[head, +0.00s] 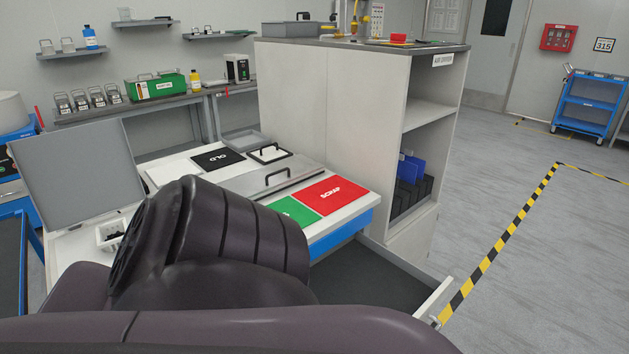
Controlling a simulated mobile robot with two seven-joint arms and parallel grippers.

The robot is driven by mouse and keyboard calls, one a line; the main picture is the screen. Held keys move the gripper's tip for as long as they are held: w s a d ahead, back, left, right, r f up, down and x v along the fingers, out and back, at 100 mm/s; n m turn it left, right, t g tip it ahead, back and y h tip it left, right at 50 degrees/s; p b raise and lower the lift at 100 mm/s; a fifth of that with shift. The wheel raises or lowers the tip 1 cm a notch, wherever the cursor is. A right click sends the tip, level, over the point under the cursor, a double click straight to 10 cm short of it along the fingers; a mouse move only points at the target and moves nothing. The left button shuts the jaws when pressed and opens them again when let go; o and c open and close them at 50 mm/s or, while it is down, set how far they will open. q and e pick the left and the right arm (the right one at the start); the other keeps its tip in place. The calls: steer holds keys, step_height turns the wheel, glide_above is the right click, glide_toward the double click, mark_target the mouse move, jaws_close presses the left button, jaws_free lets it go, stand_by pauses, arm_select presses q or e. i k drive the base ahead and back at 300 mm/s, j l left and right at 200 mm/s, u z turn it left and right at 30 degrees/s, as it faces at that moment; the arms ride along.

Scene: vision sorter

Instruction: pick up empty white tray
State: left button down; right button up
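A flat white piece (172,171) lies on the white worktable (345,213), left of the black OLD mat (218,159). I cannot tell whether it is a tray or a mat. A small white tray-like piece with a dark handle (270,154) lies right of the OLD mat, and it looks empty. A small white container with dark contents (110,232) stands at the table's left part. My own dark arm links fill the foreground and hide much of the table. Neither of my grippers shows.
A grey lid-like plate with a handle (277,181), a red SCRAP mat (331,195) and a partly hidden green mat (294,210) lie on the table. A large grey panel (75,175) stands left. A tall cabinet (335,110) stands behind. Open floor (500,150) lies right.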

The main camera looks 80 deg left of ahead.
mark_target(109, 235)
steer(key=k+u, duration=0.25)
steer(key=k+j+u, duration=0.1)
steer(key=u, duration=0.2)
steer(key=k+u, duration=0.1)
steer(key=u, duration=1.35)
